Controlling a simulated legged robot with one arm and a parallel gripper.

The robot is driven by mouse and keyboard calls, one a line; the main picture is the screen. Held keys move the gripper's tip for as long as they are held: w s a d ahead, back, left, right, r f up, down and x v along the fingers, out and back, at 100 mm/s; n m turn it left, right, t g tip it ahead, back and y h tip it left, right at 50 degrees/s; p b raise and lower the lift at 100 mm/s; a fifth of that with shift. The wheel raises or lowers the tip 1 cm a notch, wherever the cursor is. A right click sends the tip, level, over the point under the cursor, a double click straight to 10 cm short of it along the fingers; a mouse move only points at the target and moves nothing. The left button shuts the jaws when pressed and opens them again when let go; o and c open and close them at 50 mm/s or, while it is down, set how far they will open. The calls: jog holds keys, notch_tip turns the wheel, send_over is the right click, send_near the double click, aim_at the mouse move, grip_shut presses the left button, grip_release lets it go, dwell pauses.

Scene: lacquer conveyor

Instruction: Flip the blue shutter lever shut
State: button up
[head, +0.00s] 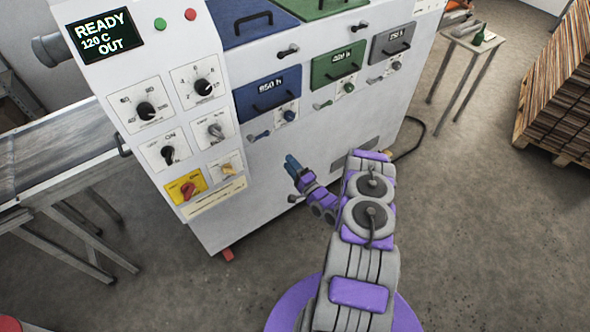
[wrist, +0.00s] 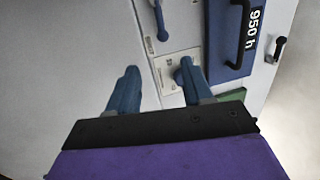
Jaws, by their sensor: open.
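The blue shutter lever (head: 258,136) is a short bar on the white machine front, below and left of the blue 950 h panel (head: 256,103). In the head view it lies nearly level, tilted slightly. It also shows at the top of the wrist view (wrist: 161,22). My gripper (head: 291,161) is below and right of the lever, in front of the machine. In the wrist view my gripper (wrist: 158,68) is open and empty, its blue fingers apart. The right finger partly covers the small knob plate beside the lever. The lever is apart from both fingers.
A green panel (head: 327,70) and a grey panel (head: 382,50), each with a lever and knob, sit to the right. A control section with dials (head: 146,110) is at the left. A conveyor (head: 60,150) stands far left. Bare floor (head: 480,240) is open at right.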

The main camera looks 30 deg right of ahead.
jog(key=shift+v, duration=1.35)
jog(key=w+r+n+g+h, duration=0.1)
jog(key=w+r+n+g, duration=0.7)
jog(key=w, duration=0.1)
jog(key=s+a+r+n+g+h+b, duration=0.1)
jog(key=s+a+r+n+g, duration=0.1)
jog(key=s+r, duration=0.3)
jog(key=s+a+r+n+g+h+b, duration=0.1)
jog(key=s+a+r+g+h, duration=0.15)
jog(key=r, duration=0.45)
jog(key=s+a+r+n+g+y, duration=0.1)
jog(key=s+a, duration=0.5)
jog(key=s, duration=0.7)
jog(key=s+a+r+n+g, duration=0.3)
jog(key=s+a+r+g, duration=0.2)
jog(key=s, duration=0.8)
jog(key=s+a+r+n+g+y+b, duration=0.1)
jog(key=s+a+r+n+g, duration=0.1)
jog(key=s+a+r, duration=0.5)
jog(key=s+a+g, duration=0.1)
jog(key=s+a, duration=0.1)
jog(key=s, duration=0.4)
jog(key=shift+s+r+y, duration=0.15)
jog(key=shift+s+y, duration=0.2)
jog(key=shift+s, duration=0.05)
jog(key=shift+g, duration=0.25)
